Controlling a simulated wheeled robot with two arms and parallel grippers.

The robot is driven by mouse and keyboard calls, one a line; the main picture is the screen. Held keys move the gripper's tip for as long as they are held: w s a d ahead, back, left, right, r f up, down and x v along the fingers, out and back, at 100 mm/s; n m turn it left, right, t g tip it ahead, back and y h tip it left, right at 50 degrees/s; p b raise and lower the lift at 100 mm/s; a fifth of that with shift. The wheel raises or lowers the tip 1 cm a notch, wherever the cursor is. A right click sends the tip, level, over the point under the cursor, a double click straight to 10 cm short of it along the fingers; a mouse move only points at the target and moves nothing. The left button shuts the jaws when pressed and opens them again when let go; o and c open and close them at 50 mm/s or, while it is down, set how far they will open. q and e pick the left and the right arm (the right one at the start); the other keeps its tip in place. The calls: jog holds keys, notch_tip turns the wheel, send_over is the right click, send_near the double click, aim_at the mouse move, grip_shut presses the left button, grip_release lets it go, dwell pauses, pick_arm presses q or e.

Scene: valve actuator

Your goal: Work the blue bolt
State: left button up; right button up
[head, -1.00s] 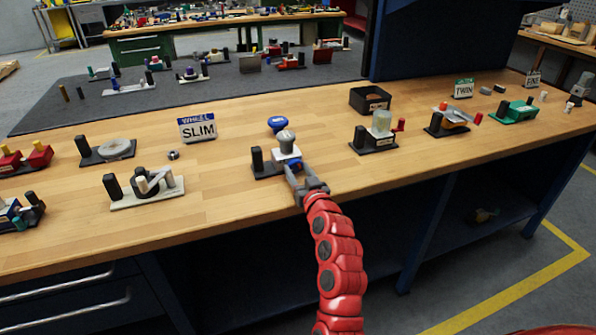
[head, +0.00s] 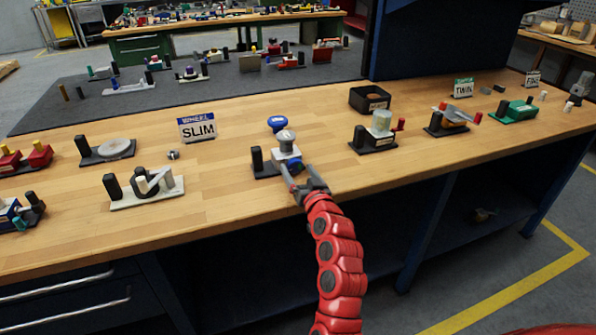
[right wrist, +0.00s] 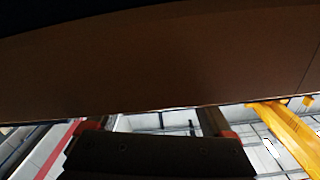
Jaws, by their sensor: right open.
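The valve unit (head: 286,152) stands on a black base near the front edge of the bench, with a grey round knob on top and a black post at its left. The blue bolt (head: 297,168) shows as a small blue patch at the unit's front right, partly hidden by my gripper. My right gripper (head: 299,175) is open at the unit's front right, with its fingers around or beside the bolt; I cannot tell which. In the right wrist view the bolt does not show. My left gripper is not in view.
A blue knob part (head: 277,122) is just behind the unit. A SLIM sign (head: 198,130) and a white-based fixture (head: 148,189) are at the left. A black fixture (head: 372,143) and an open black box (head: 370,99) are at the right. Bare wood lies between them.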

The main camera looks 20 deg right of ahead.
jog(key=s+p, duration=0.3)
jog(key=s, duration=1.4)
jog(key=shift+d+p, duration=0.25)
jog(key=shift+p, duration=0.1)
